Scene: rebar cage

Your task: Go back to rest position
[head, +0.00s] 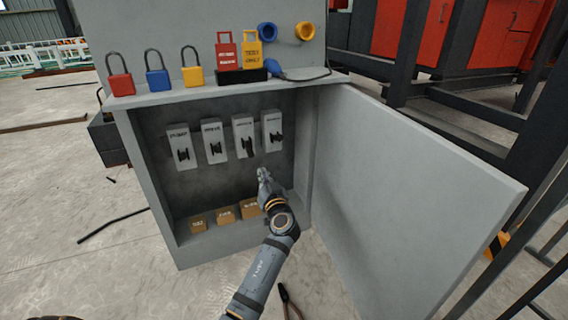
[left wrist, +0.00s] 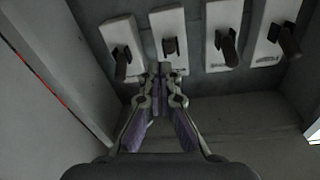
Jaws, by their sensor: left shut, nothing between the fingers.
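My left gripper (head: 263,174) reaches into the open grey cabinet, in front of its back wall and below the right-hand switches. In the left wrist view its fingers (left wrist: 164,72) are closed together with nothing between them. They overlap the end of one white switch plate (left wrist: 167,28) in the picture; whether they touch it I cannot tell. The row of switches with black handles includes a left one (head: 181,148) and a rightmost one (head: 272,130). My right gripper is not in view.
The cabinet door (head: 420,190) stands open at the right. Small brown boxes (head: 197,224) sit on the cabinet floor. Red (head: 120,84), blue (head: 157,78) and yellow (head: 193,76) padlocks stand on the top ledge. Pliers (head: 288,300) lie near my left arm.

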